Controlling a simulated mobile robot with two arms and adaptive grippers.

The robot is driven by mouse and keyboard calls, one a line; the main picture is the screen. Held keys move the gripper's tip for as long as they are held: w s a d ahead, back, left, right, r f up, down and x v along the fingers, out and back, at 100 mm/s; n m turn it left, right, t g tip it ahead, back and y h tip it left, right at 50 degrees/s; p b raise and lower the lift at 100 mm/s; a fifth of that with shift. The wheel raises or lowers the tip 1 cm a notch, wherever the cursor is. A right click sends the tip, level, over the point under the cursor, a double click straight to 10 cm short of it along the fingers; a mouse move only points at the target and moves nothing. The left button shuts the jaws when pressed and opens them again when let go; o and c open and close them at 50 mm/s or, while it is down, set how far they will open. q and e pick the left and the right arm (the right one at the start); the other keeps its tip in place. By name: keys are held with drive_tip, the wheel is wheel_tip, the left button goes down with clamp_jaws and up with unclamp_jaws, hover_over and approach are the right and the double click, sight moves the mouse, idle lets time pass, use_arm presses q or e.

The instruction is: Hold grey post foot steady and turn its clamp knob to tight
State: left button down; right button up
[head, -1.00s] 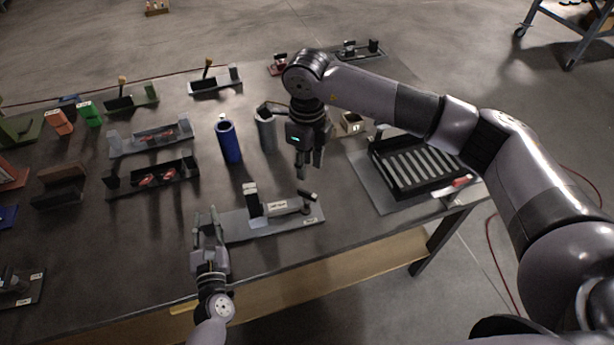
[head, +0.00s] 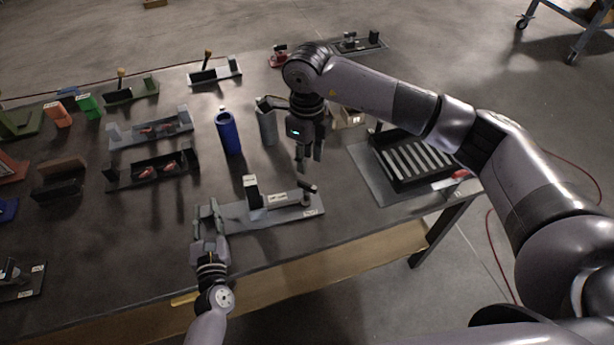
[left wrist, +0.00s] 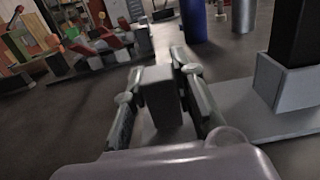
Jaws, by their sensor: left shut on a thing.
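The grey post foot (head: 240,215) is a flat plate near the table's front edge. It carries a black upright post (head: 251,190), a pale labelled horizontal part (head: 283,199) and, at the right, a short stem with a dark bar-like top (head: 308,187), apparently the clamp knob. My left gripper (head: 208,208) is at the plate's left end. In the left wrist view its fingers are shut on a grey upright block (left wrist: 160,94) there. The post's base (left wrist: 290,88) stands to the right. My right gripper (head: 310,158) points down, open and empty, above and behind the knob, apart from it.
A blue cylinder (head: 228,133) and a grey cylinder (head: 266,125) stand behind the post foot. A black slotted tray (head: 412,162) is at the right. Two grey and dark fixtures with red parts (head: 152,171) lie at the left. Bare table lies left of my left gripper.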

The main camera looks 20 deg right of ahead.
sight(307, 184)
wheel_tip(307, 184, down, 9)
drive_tip(key=shift+f, duration=0.15)
drive_tip(key=shift+c, duration=0.3)
clamp_jaws()
idle(0.4)
